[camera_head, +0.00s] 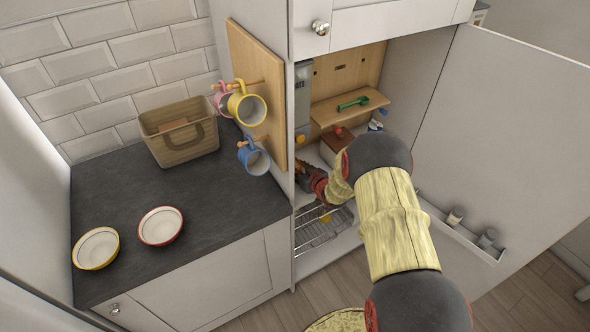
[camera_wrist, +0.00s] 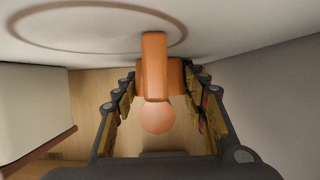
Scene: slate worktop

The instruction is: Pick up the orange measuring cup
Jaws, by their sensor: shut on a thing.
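The orange measuring cup (camera_wrist: 155,65) shows in the wrist view between the fingers of my gripper (camera_wrist: 160,80), with a long flat part and a rounded part towards me. My gripper is shut on it; the exact contact at the fingertips is hard to make out. In the head view my gripper (camera_head: 308,178) is inside the open cupboard, low on its left side. The cup cannot be told apart there among the dark fingers.
The cupboard door (camera_head: 510,130) stands open on the right. Mugs hang on a board (camera_head: 257,90). The slate worktop (camera_head: 215,215) holds a basket (camera_head: 178,130) and two bowls.

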